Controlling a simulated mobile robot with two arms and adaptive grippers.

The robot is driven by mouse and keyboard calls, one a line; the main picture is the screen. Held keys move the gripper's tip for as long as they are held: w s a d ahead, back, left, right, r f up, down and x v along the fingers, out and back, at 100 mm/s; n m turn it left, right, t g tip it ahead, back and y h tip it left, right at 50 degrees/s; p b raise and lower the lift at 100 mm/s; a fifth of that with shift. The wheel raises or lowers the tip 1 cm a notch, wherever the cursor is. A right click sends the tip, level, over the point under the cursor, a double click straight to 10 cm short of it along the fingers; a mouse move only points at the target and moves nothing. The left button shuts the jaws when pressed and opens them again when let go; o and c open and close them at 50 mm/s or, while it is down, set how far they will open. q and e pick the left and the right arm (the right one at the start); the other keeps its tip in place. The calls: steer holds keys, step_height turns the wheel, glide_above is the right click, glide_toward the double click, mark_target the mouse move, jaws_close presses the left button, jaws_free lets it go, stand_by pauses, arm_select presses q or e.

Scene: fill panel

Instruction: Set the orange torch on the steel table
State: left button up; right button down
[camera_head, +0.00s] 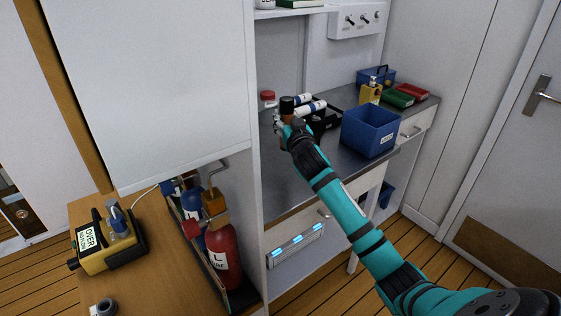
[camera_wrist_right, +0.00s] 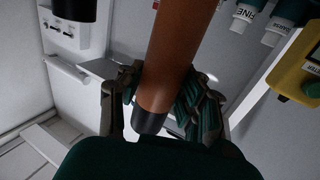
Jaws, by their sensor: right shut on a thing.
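The orange torch (camera_head: 286,117) has a dark head and is held roughly upright over the back left part of the steel table (camera_head: 292,180). My right gripper (camera_head: 285,127) is shut on it. In the right wrist view the torch (camera_wrist_right: 175,60) runs as an orange-brown cylinder with a dark end between the fingers of the right gripper (camera_wrist_right: 165,100). Whether its lower end touches the table is hidden by my gripper and arm. My left gripper is out of view.
A red-capped jar (camera_head: 267,98) and white bottles (camera_head: 305,105) are close by the torch. A blue bin (camera_head: 370,132) stands to the right, with green (camera_head: 398,98) and red (camera_head: 412,92) boxes behind. The table's front left is bare. A white cabinet (camera_head: 150,90) borders the left.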

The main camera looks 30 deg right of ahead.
steer(key=shift+w+d+f, duration=0.1)
steer(key=shift+w+f, duration=0.15)
steer(key=shift+f, duration=0.15)
steer(key=shift+s+f, duration=0.25)
steer(key=shift+f, duration=0.3)
steer(key=f, duration=0.4)
steer(key=shift+s+a, duration=0.25)
steer(key=shift+s, duration=0.15)
step_height(320, 180, down, 2)
steer(key=shift+f+b, duration=0.25)
steer(key=shift+b, duration=0.1)
steer(key=shift+f, duration=0.25)
steer(key=c, duration=1.3)
jaws_free()
steer(key=shift+f, duration=0.1)
steer(key=o, duration=0.4)
steer(key=v, duration=1.1)
steer(key=shift+b, duration=0.3)
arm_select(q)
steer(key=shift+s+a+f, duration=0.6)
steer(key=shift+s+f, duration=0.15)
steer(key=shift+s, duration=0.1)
arm_select(e)
steer(key=shift+s, duration=0.5)
